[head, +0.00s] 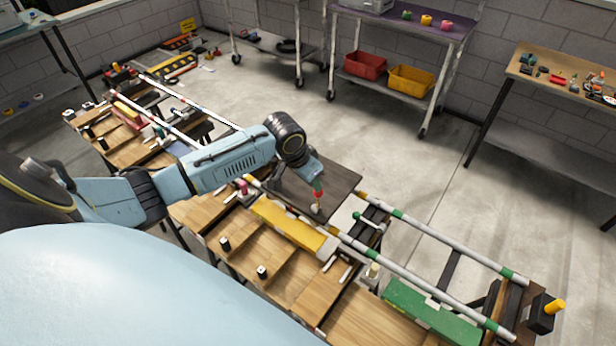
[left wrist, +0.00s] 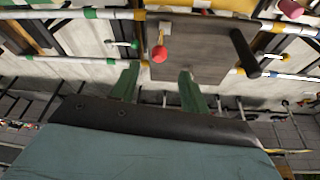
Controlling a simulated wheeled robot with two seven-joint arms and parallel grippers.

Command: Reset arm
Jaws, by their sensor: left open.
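My left arm reaches in from the left in the head view and bends down over the dark grey board (head: 342,184). In the left wrist view my left gripper (left wrist: 158,70) shows two green fingers set apart, with nothing between them. A red knob (left wrist: 160,54) on a pale stem stands at the board (left wrist: 208,58) just past the fingertips, apart from them. In the head view the red knob (head: 318,194) shows just below the wrist, and the fingers cannot be made out. My right gripper is not in view.
Below the arm, wooden work surfaces hold a yellow block (head: 290,225), a green block (head: 430,311) and striped rails (head: 440,243). A purple-topped cart (head: 400,22) with red (head: 365,66) and yellow (head: 411,79) bins stands behind. A side table (head: 560,72) is at right. Open floor lies between.

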